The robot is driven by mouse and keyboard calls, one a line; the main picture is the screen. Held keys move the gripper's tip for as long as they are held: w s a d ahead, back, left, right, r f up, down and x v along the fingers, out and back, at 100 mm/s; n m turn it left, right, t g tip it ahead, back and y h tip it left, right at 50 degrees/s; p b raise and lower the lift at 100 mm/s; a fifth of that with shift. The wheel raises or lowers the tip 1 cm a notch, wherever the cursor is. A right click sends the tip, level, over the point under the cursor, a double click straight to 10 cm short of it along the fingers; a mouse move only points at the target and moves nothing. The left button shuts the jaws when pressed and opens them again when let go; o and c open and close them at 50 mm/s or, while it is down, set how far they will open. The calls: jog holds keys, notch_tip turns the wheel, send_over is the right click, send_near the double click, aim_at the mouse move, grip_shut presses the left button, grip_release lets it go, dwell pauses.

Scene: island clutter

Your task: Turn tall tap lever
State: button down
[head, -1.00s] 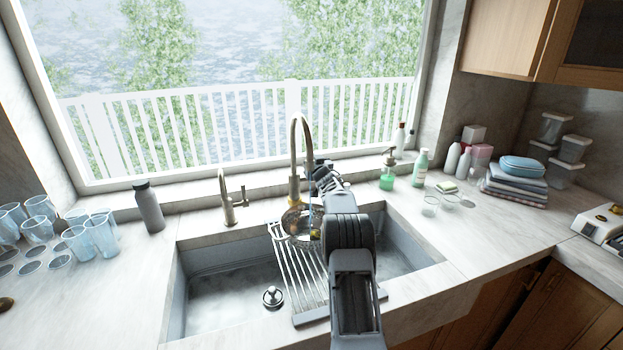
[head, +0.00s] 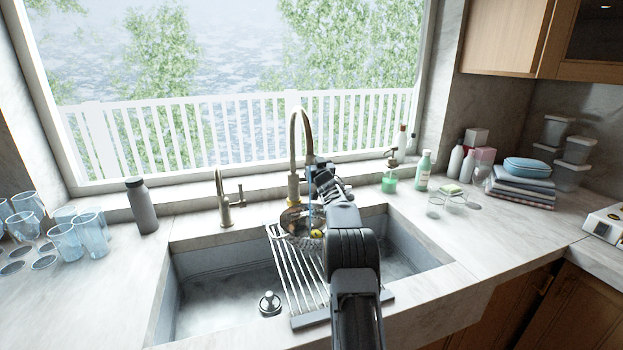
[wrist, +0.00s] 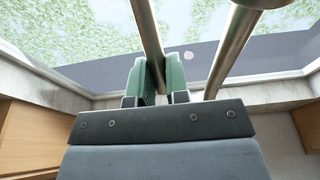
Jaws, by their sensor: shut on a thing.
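The tall tap (head: 293,145) has a high bronze arched neck and stands behind the sink. Its lever (wrist: 148,38) shows in the wrist view as a thin metal rod running between the green finger pads. My gripper (wrist: 160,78) is shut on this rod; in the head view my gripper (head: 318,172) is just right of the tap's lower neck. The thicker tap neck (wrist: 228,55) rises to the right of the fingers in the wrist view. A thin bluish stream (head: 309,200) shows below the spout. My arm hides the tap's right side in the head view.
A smaller tap (head: 222,200) and grey bottle (head: 141,205) stand left. Green soap (head: 389,184) and bottles stand right. Glasses (head: 68,245) crowd the left.

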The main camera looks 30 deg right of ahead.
jog(key=shift+s+a+f+t+h+b, duration=0.25)
jog(key=shift+s+f+t+h+b, duration=0.65)
jog(key=shift+b, duration=4.35)
jog(key=c, duration=1)
grip_release()
jog(key=shift+r+t+y, duration=0.3)
jog(key=shift+r+t, duration=0.05)
jog(key=shift+t, duration=0.05)
jog(key=shift+c, duration=0.2)
